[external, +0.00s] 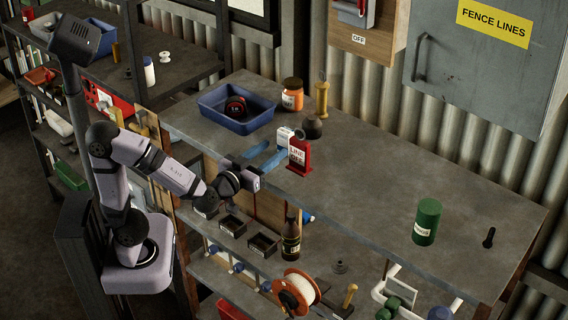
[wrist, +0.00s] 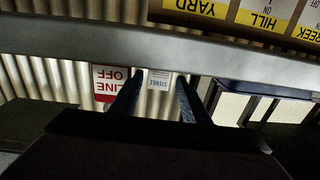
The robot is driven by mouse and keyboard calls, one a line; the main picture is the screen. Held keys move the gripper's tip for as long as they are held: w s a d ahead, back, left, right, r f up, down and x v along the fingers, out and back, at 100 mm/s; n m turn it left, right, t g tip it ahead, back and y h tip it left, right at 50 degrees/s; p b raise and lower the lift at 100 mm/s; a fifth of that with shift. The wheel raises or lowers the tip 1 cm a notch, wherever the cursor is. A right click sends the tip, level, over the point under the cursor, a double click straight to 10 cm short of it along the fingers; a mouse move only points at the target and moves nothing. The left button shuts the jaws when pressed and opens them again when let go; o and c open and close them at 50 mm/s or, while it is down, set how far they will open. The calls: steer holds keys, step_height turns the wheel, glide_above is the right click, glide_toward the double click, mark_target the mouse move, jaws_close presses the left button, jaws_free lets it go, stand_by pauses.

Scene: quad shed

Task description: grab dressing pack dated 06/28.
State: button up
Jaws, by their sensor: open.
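A small white pack (external: 284,136) stands on the bench next to a red LINE OFF sign (external: 299,156). In the wrist view a white pack with a label reading STERILE (wrist: 159,80) shows upside down between my fingertips; its date is too small to read. My gripper (external: 276,149) is open, its two blue fingers pointing at the pack from the bench's near edge. In the wrist view my gripper (wrist: 156,88) has a finger on either side of the pack, with the sign (wrist: 109,82) just left of the left finger. I cannot tell whether the fingers touch the pack.
A blue tray (external: 218,121) with a dark red-marked roll, an orange jar (external: 292,94), a brass-coloured object (external: 321,99) and a dark round object (external: 312,127) stand behind. A green canister (external: 426,222) stands far right. The middle of the bench is clear.

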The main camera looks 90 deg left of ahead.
mark_target(282, 141)
steer(key=shift+x, duration=1.05)
steer(key=shift+w+a+r+p, duration=0.2)
steer(key=shift+w+a+p, duration=0.2)
steer(key=shift+p, duration=0.3)
steer(key=shift+p+x, duration=0.65)
steer(key=shift+x, duration=1.35)
steer(key=c, duration=0.8)
